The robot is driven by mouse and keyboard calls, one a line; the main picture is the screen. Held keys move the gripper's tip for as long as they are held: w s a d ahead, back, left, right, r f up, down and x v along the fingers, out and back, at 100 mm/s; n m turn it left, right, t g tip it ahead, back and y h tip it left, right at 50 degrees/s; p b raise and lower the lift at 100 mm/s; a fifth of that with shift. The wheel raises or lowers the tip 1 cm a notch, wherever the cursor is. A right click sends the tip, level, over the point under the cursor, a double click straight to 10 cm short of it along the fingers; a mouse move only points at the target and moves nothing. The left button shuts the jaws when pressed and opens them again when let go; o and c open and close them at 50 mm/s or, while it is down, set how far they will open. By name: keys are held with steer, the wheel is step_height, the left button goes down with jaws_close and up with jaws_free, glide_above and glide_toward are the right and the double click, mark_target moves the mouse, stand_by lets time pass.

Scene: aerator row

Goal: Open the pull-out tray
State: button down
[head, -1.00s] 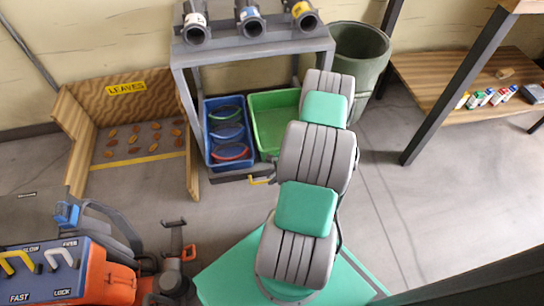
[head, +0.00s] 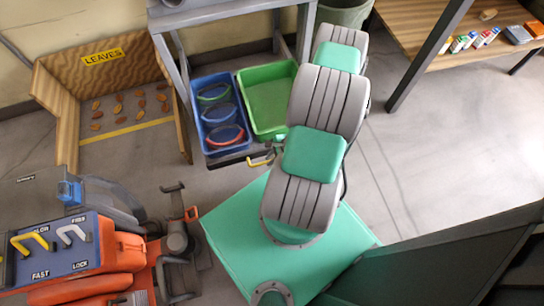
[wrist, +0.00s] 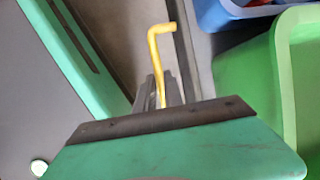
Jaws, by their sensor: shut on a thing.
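The pull-out tray (head: 229,160) shows its dark front edge low under the grey stand, partly out. It carries a blue bin (head: 201,137) and a green bin (head: 243,118). Its yellow handle (head: 258,162) sticks out at the front right. My gripper (head: 272,154) is at that handle, small and partly hidden by my arm. In the wrist view my gripper (wrist: 157,98) has its fingers closed around the lower part of the yellow bent handle (wrist: 160,50). The bins show at the upper right there.
A wooden box marked LEAVES (head: 108,85) stands left of the tray. An orange and blue machine (head: 75,250) with levers is at the lower left. A green barrel (head: 343,14) and a wooden shelf (head: 420,32) are behind at the right. The right floor is clear.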

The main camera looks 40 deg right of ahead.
steer(key=c, duration=1.5)
jaws_free()
steer(key=shift+o, duration=0.2)
steer(key=p+v, duration=0.3)
steer(key=v, duration=0.5)
steer(key=shift+f, duration=0.15)
